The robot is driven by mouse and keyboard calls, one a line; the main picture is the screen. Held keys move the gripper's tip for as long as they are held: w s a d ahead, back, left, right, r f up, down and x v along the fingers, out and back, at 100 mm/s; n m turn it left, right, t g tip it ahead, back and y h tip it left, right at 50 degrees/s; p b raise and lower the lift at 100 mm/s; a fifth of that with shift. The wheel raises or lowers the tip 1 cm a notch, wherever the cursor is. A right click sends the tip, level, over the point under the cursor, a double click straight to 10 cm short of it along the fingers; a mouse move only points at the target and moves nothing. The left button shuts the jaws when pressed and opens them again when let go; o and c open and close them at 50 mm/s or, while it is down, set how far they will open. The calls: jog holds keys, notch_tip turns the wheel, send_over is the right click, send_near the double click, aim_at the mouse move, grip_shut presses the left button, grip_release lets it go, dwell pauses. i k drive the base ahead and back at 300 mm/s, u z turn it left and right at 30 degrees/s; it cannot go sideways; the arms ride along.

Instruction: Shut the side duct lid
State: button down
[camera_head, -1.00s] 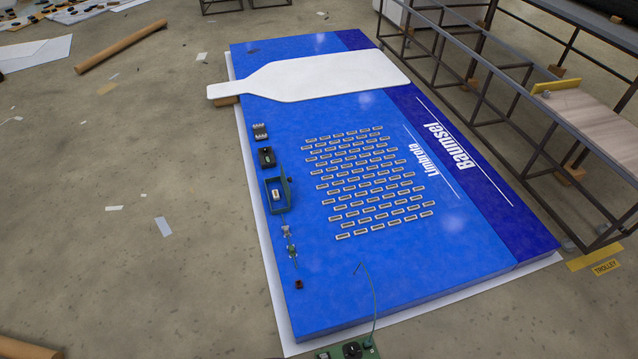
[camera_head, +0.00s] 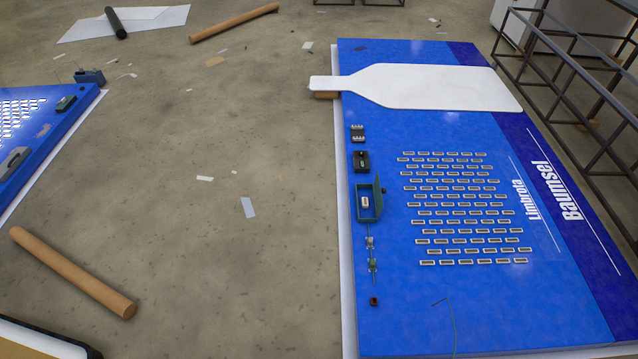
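A green flap (camera_head: 378,189) stands up at the box's right side and looks like an open lid. I cannot tell for sure that this is the side duct lid. A second blue panel (camera_head: 40,160) at the far left carries a dark green block (camera_head: 65,103) and a grey piece (camera_head: 14,160). My gripper is not in view.
A white paddle-shaped board (camera_head: 430,87) lies across the far part of the right panel. Cardboard tubes (camera_head: 72,272) (camera_head: 235,22) and paper scraps (camera_head: 248,207) lie on the floor. A metal frame (camera_head: 590,90) stands at right. Floor between the panels is mostly clear.

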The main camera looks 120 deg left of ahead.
aim_at(377, 191)
jog(key=u, duration=0.95)
jog(key=i, duration=3.15)
jog(key=u, duration=2.5)
jog(key=i, duration=0.6)
jog(key=u, duration=1.85)
jog(key=k, duration=0.25)
jog(key=u, duration=0.05)
